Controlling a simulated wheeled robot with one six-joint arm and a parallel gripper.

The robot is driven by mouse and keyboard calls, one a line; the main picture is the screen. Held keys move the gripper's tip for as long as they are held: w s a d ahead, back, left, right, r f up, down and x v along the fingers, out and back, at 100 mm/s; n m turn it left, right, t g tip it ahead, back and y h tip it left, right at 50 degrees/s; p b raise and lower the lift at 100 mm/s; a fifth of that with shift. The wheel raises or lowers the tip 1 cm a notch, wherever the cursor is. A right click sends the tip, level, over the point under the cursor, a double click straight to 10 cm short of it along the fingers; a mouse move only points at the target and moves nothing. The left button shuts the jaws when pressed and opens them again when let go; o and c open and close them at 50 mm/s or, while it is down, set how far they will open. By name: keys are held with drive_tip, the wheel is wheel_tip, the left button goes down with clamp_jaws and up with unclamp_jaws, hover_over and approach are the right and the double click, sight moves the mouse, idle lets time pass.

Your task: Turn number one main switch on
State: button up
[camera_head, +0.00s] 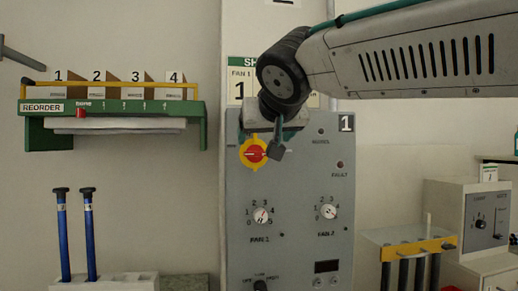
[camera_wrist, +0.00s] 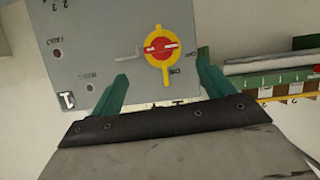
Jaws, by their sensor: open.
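The main switch (camera_head: 254,154) is a red rotary knob on a yellow round plate, at the upper left of a grey panel (camera_head: 290,190) tagged 1. In the wrist view the switch (camera_wrist: 160,46) appears upside down, its pale handle bar lying roughly level. Small lettering around the plate is hard to read. My gripper (camera_head: 279,148) is just in front of the panel, close to the knob and to its right in the head view. In the wrist view its two green fingers (camera_wrist: 162,66) are apart and empty, with the switch between and beyond them. Contact cannot be told.
The panel also carries two fan dials (camera_head: 262,215) (camera_head: 328,211), a fault lamp (camera_head: 340,164) and a lower knob (camera_head: 260,285). A green reorder shelf (camera_head: 110,106) hangs left. Blue rods (camera_head: 90,235) stand below it. A yellow-edged rack (camera_head: 418,248) stands right.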

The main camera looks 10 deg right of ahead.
sight(257, 152)
drive_tip(key=shift+m, duration=0.3)
drive_tip(key=x, duration=0.8)
drive_tip(key=shift+a+r, duration=0.1)
drive_tip(key=shift+c, duration=0.3)
drive_tip(key=c, duration=1.3)
